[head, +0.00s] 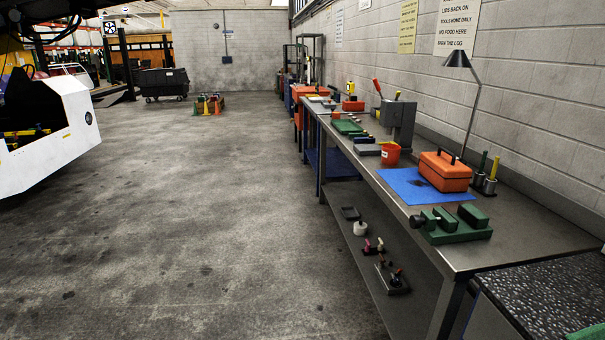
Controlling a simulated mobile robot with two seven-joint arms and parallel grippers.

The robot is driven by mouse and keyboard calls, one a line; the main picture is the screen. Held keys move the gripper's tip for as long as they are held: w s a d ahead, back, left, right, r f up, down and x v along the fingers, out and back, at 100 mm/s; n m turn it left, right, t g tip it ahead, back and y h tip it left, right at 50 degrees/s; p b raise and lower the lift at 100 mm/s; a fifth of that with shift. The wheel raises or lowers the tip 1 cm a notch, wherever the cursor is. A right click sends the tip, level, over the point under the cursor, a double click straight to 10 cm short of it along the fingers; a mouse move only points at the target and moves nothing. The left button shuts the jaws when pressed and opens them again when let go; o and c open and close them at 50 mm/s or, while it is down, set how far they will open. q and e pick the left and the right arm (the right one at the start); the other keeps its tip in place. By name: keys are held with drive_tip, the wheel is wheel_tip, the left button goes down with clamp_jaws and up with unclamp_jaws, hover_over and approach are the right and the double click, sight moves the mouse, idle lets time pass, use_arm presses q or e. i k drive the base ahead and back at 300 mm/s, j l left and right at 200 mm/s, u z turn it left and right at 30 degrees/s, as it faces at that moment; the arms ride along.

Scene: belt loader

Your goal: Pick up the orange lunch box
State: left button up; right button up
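An orange lunch box (444,172) with a dark handle on top sits upright on a blue mat (408,188). The mat lies on a long grey metal workbench (525,236) along the right wall. The box is closed and nothing touches it from above. Neither of my grippers shows in the head view.
A green tool block (458,232) sits in front of the mat, and metal cups (488,184) stand right of the box. The concrete floor (200,220) left of the bench is clear. A white vehicle (50,140) stands far left.

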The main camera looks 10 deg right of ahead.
sight(447, 175)
drive_tip(key=i+z, duration=0.15)
drive_tip(key=i, duration=0.3)
drive_tip(key=i+j+z, duration=0.2)
drive_tip(key=i, duration=0.2)
drive_tip(key=i+j+z, duration=0.15)
drive_tip(key=i, duration=0.25)
drive_tip(key=i+z, duration=0.35)
drive_tip(key=i+j+z, duration=0.1)
drive_tip(key=z, duration=0.3)
drive_tip(key=i+j+z, duration=0.2)
drive_tip(key=z, duration=0.15)
drive_tip(key=i+j+z, duration=0.15)
drive_tip(key=z, duration=0.2)
drive_tip(key=i+j+z, duration=0.15)
drive_tip(key=z, duration=0.25)
drive_tip(key=j+z, duration=0.35)
drive_tip(key=i+j+z, duration=0.25)
drive_tip(key=j+z, duration=0.25)
